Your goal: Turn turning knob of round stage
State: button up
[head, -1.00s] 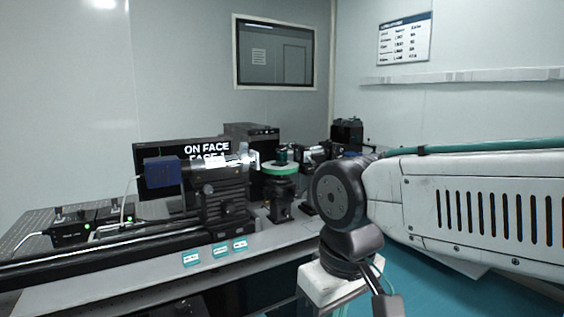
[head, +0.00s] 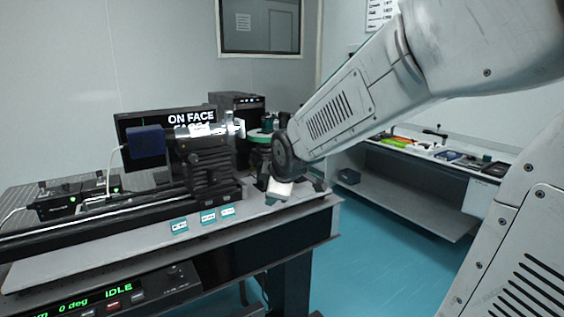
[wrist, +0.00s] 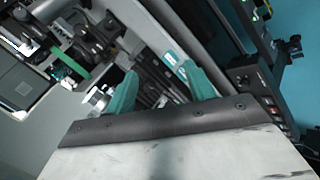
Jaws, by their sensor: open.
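The round stage (head: 261,135), a disc with a green rim on a black mount, stands at the right part of the optical table. My arm's wrist partly covers it and its mount in the head view. A green edge (wrist: 70,83) that looks like its rim shows at the left in the wrist view. My gripper (wrist: 159,70) has two teal fingers spread apart with nothing between them. They point toward the black mounts on the table. I cannot make out the turning knob for certain; a silver round part (wrist: 98,97) lies just left of the left finger.
A black rail stage with a blue-ended tube (head: 147,142) stands left of the round stage. Small teal cards (head: 208,217) lie along the front. A monitor (head: 170,120) stands behind. Open teal floor (head: 390,240) lies right, before a side bench (head: 430,160).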

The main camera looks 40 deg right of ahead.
jog(key=w+d+f+n+t, duration=0.2)
jog(key=w+d+n+t, duration=0.2)
jog(key=w+d+n, duration=0.4)
jog(key=w+d+f+n+t, duration=0.2)
jog(key=w+d+n+t, duration=0.4)
jog(key=w, duration=0.4)
jog(key=d+f+n+t, duration=0.35)
jog(key=d+n, duration=0.25)
jog(key=n, duration=0.2)
jog(key=shift+h, duration=0.3)
jog(key=x, duration=0.7)
jog(key=shift+w+a+f, duration=0.15)
jog(key=shift+w+f, duration=0.15)
jog(key=shift+w, duration=0.2)
jog(key=c, duration=1)
